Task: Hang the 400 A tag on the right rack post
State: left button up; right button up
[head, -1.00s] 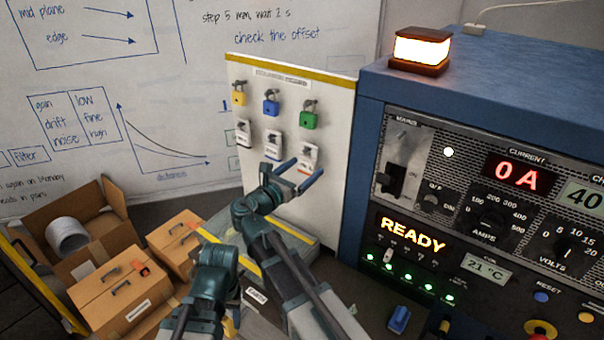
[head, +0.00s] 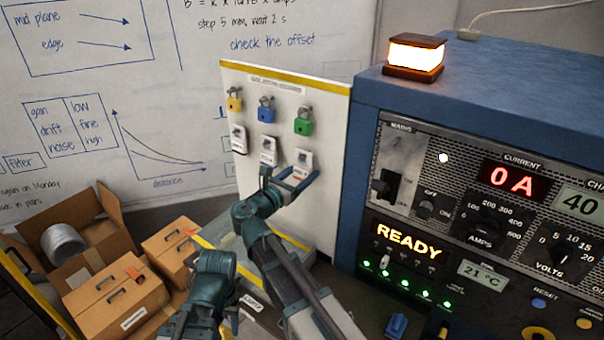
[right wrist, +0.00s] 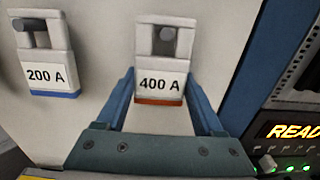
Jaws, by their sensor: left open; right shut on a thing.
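The 400 A tag (right wrist: 160,85) is white with an orange-red lower edge. It is at the right end of the lower row on the white board (head: 330,110), and it shows in the head view (head: 303,160). A grey peg shows in its upper opening. My right gripper (right wrist: 163,100) is shut on its lower part, one finger on each side; it also shows in the head view (head: 293,182). My left gripper (head: 232,312) is low in the head view, away from the board; its fingers are partly hidden.
The 200 A tag (right wrist: 50,75) hangs left of the 400 A tag. Yellow (head: 234,103), blue (head: 266,114) and green (head: 303,126) padlocks hang above. The blue power cabinet (head: 450,80) stands close on the right. Cardboard boxes (head: 115,295) lie at lower left.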

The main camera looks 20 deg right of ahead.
jog(key=shift+r, duration=0.25)
jog(key=shift+r+p, duration=0.25)
jog(key=shift+p, duration=0.2)
